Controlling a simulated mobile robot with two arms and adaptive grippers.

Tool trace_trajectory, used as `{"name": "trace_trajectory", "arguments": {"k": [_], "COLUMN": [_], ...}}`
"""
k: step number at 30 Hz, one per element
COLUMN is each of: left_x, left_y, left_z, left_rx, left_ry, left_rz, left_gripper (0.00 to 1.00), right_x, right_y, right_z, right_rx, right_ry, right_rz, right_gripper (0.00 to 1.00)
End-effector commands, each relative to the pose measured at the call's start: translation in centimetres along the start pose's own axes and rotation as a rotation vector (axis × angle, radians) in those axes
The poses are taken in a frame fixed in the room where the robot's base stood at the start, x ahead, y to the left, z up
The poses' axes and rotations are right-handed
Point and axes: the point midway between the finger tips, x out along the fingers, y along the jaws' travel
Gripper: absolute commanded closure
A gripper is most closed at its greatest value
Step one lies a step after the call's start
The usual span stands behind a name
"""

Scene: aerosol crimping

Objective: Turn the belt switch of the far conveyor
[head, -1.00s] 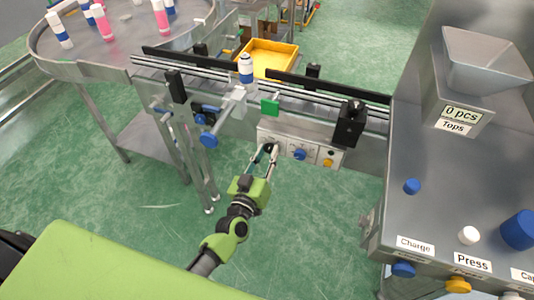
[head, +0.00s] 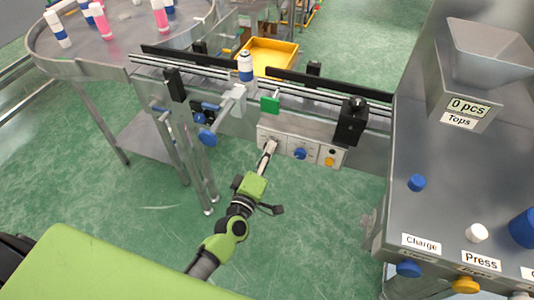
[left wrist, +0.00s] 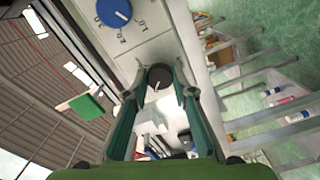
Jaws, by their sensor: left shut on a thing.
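The conveyor's control panel (head: 316,154) is a pale box below the belt, with a row of knobs. The black switch knob at its left end shows in the left wrist view (left wrist: 160,77), with a light pointer line. My left gripper (head: 270,146) reaches the panel's left end. In the left wrist view its two fingers (left wrist: 160,86) stand on either side of the black knob and hold it. In the head view the fingers hide the knob. A blue knob (head: 300,153) and a yellow button (head: 329,162) sit further right. My right gripper is not in view.
A white-and-blue bottle (head: 246,67) stands on the conveyor (head: 200,69), with a yellow tray (head: 269,53) behind. A round table (head: 110,48) with bottles stands at the left. A steel machine (head: 455,190) fills the right. Green floor is open below the panel.

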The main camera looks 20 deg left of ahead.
Motion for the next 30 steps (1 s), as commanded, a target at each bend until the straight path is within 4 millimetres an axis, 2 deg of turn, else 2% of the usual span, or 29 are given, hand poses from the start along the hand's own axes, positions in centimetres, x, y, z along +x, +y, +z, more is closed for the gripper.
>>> {"name": "trace_trajectory", "arguments": {"k": [9, 25, 26, 27, 28, 30], "left_x": [-0.01, -0.01, -0.01, -0.01, -0.01, -0.01], "left_y": [-0.06, -0.04, -0.04, -0.04, -0.04, -0.04], "left_z": [0.01, 0.00, 0.00, 0.00, 0.00, 0.00], "left_rx": [-0.121, -0.145, -0.145, -0.145, -0.145, -0.144], "left_ry": [0.000, 0.000, 0.000, 0.000, 0.000, 0.000], "left_rz": [-0.001, -0.001, -0.001, -0.001, -0.001, -0.001], "left_gripper": [0.97, 0.97, 0.73, 0.63, 0.59, 0.59], "right_x": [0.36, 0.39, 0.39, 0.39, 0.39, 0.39], "right_y": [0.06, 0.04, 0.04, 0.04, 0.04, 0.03], "right_z": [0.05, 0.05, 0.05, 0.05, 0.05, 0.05], "right_rx": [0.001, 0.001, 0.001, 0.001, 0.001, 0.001], "right_ry": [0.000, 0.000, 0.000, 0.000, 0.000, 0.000], "right_rz": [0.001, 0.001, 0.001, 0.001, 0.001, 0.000], "right_gripper": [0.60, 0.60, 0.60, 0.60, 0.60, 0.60]}}
